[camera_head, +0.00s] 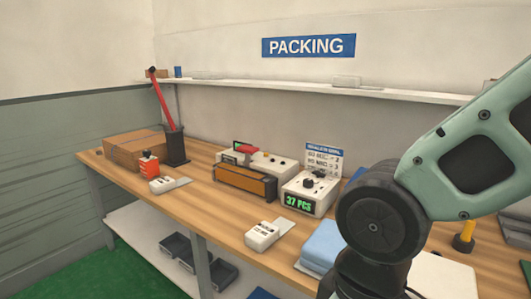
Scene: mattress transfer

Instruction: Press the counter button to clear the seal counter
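A white counter box (309,194) stands on the wooden table, right of the middle. Its green display (300,204) reads "37 PCS". Dark knobs or buttons (316,180) sit on its top; which one clears the count I cannot tell. Behind it to the left is a white sealer-like machine (268,163) with a red-topped lever and an orange-brown front. My green and dark arm comes in from the right and covers the area right of the counter. My gripper is not in view.
A small white device (268,234) lies in front of the counter, with folded blue cloths (322,246) to its right. A cardboard box (137,150), a black holder (176,148) and a red-topped device (149,165) stand on the left. A wall shelf (300,86) runs behind.

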